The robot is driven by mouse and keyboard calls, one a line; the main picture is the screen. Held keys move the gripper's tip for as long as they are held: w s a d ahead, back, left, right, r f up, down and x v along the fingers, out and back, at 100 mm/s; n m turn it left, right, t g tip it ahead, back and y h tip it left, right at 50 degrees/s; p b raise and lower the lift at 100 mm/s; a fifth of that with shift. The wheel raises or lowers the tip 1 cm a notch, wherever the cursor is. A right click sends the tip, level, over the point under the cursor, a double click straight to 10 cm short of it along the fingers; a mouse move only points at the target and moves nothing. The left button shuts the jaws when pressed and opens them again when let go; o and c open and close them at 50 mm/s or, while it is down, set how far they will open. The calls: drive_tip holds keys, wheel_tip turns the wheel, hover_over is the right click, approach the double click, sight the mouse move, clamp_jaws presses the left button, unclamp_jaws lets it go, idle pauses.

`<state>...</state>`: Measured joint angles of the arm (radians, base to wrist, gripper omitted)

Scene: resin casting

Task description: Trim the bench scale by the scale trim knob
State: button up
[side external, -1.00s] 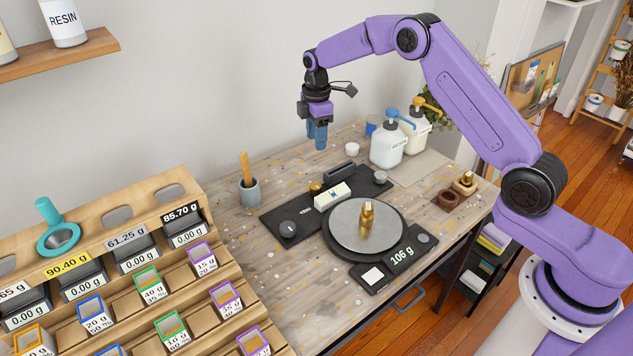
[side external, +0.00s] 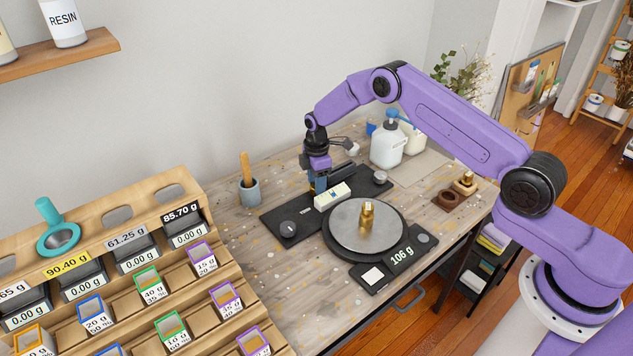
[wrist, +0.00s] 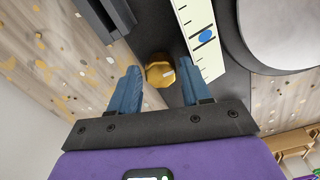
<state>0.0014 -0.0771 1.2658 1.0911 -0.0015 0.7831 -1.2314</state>
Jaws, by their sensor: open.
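The bench scale (side external: 345,243) has a round grey pan with a brass weight (side external: 367,217) standing on it. Its display (side external: 402,256) reads about 106 g; the last digit is hard to tell. Behind the pan is a white gauge strip (side external: 332,196) with a blue mark, also in the wrist view (wrist: 200,40). A faceted brass knob (wrist: 160,74), apparently the scale trim knob, sits beside the strip. My gripper (side external: 318,184) is open and low over it, fingers pointing down. In the wrist view the knob shows between the two blue fingers, with gaps on both sides; the side view mostly hides it.
A dark block (side external: 341,170) stands close behind my gripper. A grey cup (side external: 249,191) stands at left, and white pump bottles (side external: 386,146) at back right. The sample rack (side external: 185,270) fills the front left.

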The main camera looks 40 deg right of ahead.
drive_tip(key=shift+f, duration=0.15)
drive_tip(key=c, duration=0.8)
drive_tip(key=shift+m, duration=0.3)
drive_tip(key=shift+o, duration=0.2)
drive_tip(key=m, duration=0.3)
drive_tip(key=shift+m, duration=0.3)
drive_tip(key=m, duration=0.4)
drive_tip(key=shift+a, duration=0.1)
drive_tip(key=m, duration=0.5)
drive_tip(key=shift+a+m, duration=0.1)
drive_tip(key=shift+m, duration=2.2)
